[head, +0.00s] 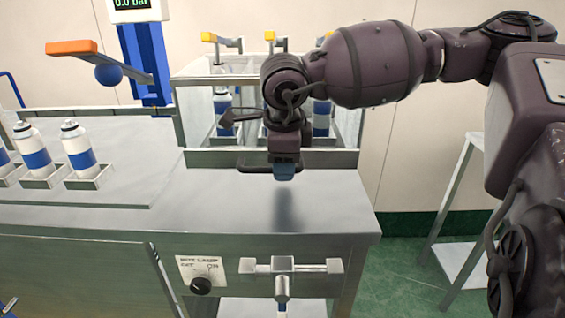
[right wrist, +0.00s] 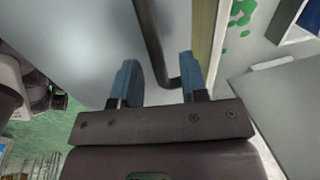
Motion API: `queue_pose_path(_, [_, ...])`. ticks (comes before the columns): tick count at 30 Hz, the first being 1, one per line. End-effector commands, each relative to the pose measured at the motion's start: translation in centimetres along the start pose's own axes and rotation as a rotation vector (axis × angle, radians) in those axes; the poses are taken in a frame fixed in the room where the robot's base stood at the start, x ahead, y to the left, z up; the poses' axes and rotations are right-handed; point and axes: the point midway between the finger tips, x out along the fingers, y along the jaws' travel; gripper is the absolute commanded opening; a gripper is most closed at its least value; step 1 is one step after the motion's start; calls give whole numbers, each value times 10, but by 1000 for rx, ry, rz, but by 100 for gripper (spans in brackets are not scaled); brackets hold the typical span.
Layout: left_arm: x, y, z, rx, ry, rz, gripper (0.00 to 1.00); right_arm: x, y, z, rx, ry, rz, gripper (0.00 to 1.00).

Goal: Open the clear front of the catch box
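The catch box (head: 187,123) is a metal-framed box with clear walls at the back of the steel bench in the head view. Its clear front appears closed, with a metal strip (head: 340,158) along its lower edge. A dark bar handle (head: 248,170) sticks out low on that front. My right gripper (head: 284,172) is at the handle, fingers pointing down. In the right wrist view, the blue fingertips (right wrist: 158,82) are apart and the bent end of the dark handle (right wrist: 150,40) lies between them. I cannot tell whether either finger touches it. My left gripper is out of view.
White-and-blue cans (head: 80,150) stand in holders on the left. More cans (head: 222,104) stand inside the box, with orange-and-yellow levers (head: 221,40) above it. A box lamp switch (head: 201,284) and a tap-like fitting (head: 282,268) are on the bench front. The bench top (head: 335,205) before the box is clear.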

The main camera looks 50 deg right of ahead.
Motion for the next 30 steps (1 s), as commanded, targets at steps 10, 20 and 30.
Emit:
queue_pose_path(10, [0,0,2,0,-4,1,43,0,0,0,0,0,0,22])
queue_pose_path(20, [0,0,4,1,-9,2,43,0,0,0,0,0,0,0])
queue_pose_path(30, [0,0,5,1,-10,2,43,0,0,0,0,0,0,0])
